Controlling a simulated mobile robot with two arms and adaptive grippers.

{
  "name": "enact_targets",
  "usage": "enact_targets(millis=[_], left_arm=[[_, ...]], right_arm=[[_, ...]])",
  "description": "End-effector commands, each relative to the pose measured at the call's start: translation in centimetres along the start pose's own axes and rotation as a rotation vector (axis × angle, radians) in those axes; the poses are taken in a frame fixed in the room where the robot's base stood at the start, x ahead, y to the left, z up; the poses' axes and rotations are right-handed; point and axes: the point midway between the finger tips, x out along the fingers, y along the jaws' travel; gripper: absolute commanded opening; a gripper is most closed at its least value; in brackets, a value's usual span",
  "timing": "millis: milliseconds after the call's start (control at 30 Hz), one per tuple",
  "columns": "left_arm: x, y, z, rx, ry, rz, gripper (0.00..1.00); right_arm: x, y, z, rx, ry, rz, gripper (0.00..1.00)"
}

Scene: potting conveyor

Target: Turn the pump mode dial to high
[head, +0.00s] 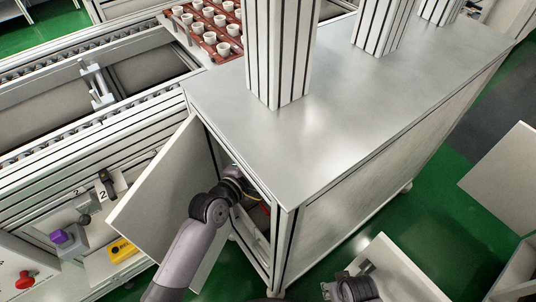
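The pump mode dial cannot be made out in this view. An open cabinet (330,212) with a metal top stands in the middle, its pale door (160,187) swung out to the left. My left arm reaches up from the bottom left into the cabinet opening. My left gripper (243,184) is at the opening, mostly hidden by the cabinet's edge, and its fingers do not show. My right gripper (347,289) is low at the bottom edge, right of the cabinet's front corner, dark and partly cut off. Its finger opening cannot be read.
A small red part (265,207) shows inside the cabinet. At left, a control panel carries a purple knob (59,237), a red button (25,280) and a yellow part (122,249). A conveyor (60,95) and a tray of white pots (196,47) lie behind. Green floor (440,205) is open at right.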

Motion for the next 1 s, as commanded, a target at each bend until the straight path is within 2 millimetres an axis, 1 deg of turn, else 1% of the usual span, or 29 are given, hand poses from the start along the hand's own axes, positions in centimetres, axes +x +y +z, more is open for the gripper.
enact_targets(millis=[67, 667, 1000], left_arm=[[-0.02, -0.01, -0.01, 0.0, 0.0, 0.0, 0.4], [-0.05, -0.04, -0.04, 0.0, 0.001, -0.001, 0.0], [-0.05, -0.14, -0.08, 0.027, 0.001, 0.01, 0.0]], right_arm=[[0.01, 0.01, 0.01, 0.0, 0.0, 0.0, 0.4], [0.02, 0.0, 0.01, 0.0, 0.0, 0.0, 0.4], [0.09, -0.01, 0.1, 0.0, -0.003, 0.0, 0.4]])
